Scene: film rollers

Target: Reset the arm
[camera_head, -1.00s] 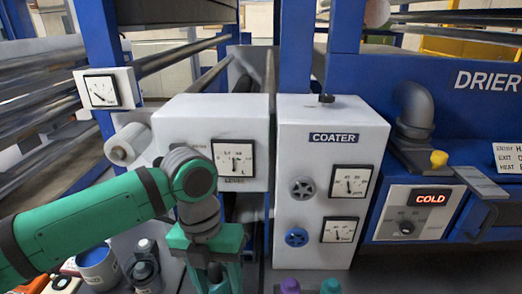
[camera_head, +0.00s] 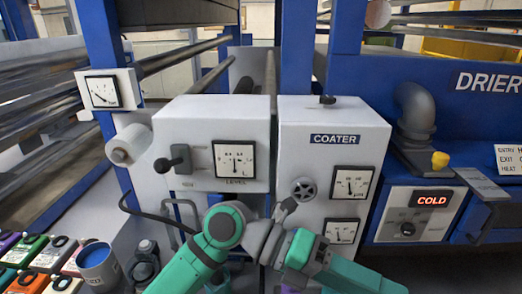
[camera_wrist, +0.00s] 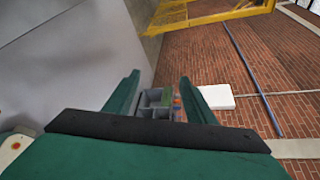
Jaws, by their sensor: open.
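In the wrist view my gripper (camera_wrist: 160,78) has its two green fingers spread apart, with nothing held between them. A small grey compartmented thing (camera_wrist: 155,103) shows beyond the fingers; it seems apart from them. In the head view my arm is folded low in front of the coater (camera_head: 333,140), with its forearm pointing to the lower right. I cannot make out the gripper's fingers in the head view. The arm hides the lower part of the coater and its lower left knob. The upper knob (camera_head: 304,190) shows, partly beside a grey arm part.
The level box (camera_head: 215,120) with its lever (camera_head: 174,160) stands left of the coater. The drier panel (camera_head: 408,215) reading COLD is at right. A blue paint pot (camera_head: 97,262) and several coloured small items (camera_head: 28,250) lie at lower left. Brick paving shows in the wrist view (camera_wrist: 250,60).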

